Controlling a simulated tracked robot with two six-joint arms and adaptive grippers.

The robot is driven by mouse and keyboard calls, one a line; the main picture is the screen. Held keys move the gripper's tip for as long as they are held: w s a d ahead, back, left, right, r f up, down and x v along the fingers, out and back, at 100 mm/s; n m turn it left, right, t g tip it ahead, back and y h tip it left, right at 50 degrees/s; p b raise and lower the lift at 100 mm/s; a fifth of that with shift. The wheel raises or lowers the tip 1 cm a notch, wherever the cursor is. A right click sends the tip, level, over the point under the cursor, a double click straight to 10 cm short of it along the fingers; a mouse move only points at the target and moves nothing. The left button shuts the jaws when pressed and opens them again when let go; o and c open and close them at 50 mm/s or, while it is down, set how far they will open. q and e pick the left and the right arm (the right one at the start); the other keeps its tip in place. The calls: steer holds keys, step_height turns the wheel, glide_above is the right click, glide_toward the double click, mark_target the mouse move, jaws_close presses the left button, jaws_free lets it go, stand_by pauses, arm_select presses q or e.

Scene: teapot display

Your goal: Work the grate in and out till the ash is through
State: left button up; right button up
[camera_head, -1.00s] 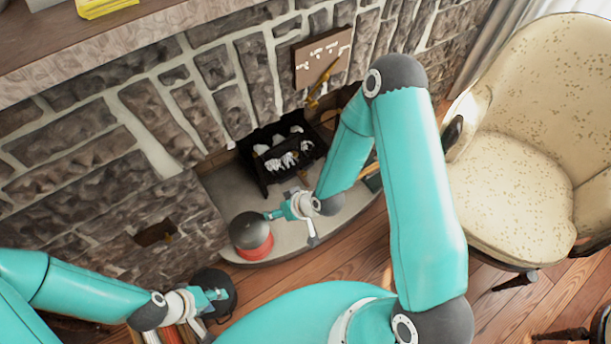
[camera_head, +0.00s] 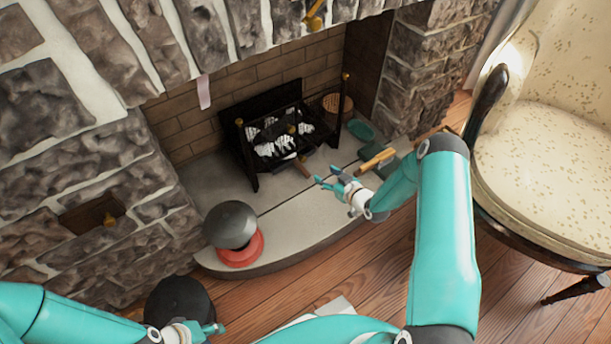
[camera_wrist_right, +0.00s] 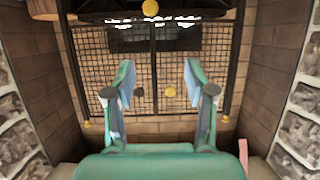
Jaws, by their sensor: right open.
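The black grate (camera_head: 270,145) stands in the fireplace opening with white and grey ashy lumps (camera_head: 277,138) in it. A short brown handle-like piece (camera_head: 303,169) shows at its front. My right gripper (camera_head: 327,178) is open and empty, just in front and to the right of the grate, apart from it. In the right wrist view its two fingers (camera_wrist_right: 158,78) are spread with nothing between them, and white lumps (camera_wrist_right: 150,22) show at the top. My left gripper (camera_head: 212,329) is low at the left, by a black round pot; its jaw opening is unclear.
A grey rounded vessel (camera_head: 231,224) with a red base (camera_head: 240,250) stands on the left of the hearth (camera_head: 290,220). The black pot (camera_head: 180,303) is on the floor. A brass-coloured piece (camera_head: 377,160) and green dish (camera_head: 360,129) lie right. An armchair (camera_head: 540,170) stands at right.

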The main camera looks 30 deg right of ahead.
step_height(320, 180, down, 3)
steer(key=d, duration=0.1)
steer(key=b, duration=0.8)
glide_toward(304, 161)
steer(key=x, duration=0.7)
steer(key=shift+w+f, duration=0.15)
steer(key=shift+w, duration=0.1)
arm_select(q)
step_height(304, 161, down, 9)
steer(key=shift+f, duration=0.15)
arm_select(e)
steer(key=shift+w+a+f, duration=0.1)
steer(key=shift+w+f, duration=0.05)
steer(key=shift+w, duration=0.55)
jaws_close()
